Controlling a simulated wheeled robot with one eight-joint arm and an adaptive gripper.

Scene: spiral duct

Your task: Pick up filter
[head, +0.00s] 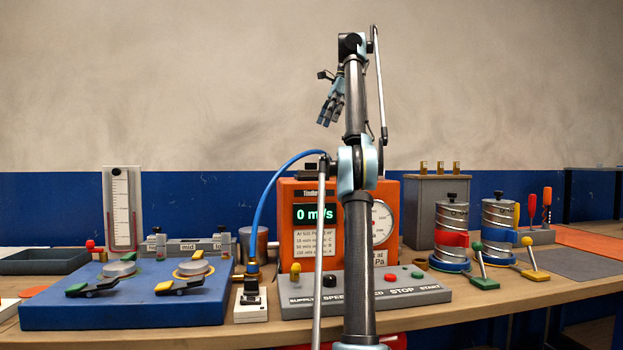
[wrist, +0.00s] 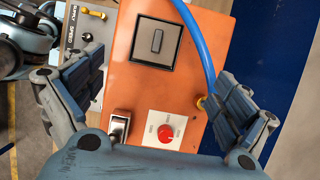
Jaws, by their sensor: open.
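No object is labelled as the filter, and I cannot tell for certain which one it is. In the wrist view, a square grey panel (wrist: 143,56) with a dark frame and a raised bar is set in the top of the orange unit (wrist: 120,75). My gripper (head: 331,112) is raised high in the head view, above and apart from the orange unit (head: 290,252). In the wrist view its two fingers are wide apart with nothing between them (wrist: 160,90). The panel lies beyond the fingers, untouched.
A blue hose (head: 266,200) arches to the orange unit. A red knob (wrist: 166,132) sits on it. Two metal cylinders (head: 499,222) stand right, a blue block (head: 150,310) with levers left, a grey control panel (head: 420,290) in front. The space above is free.

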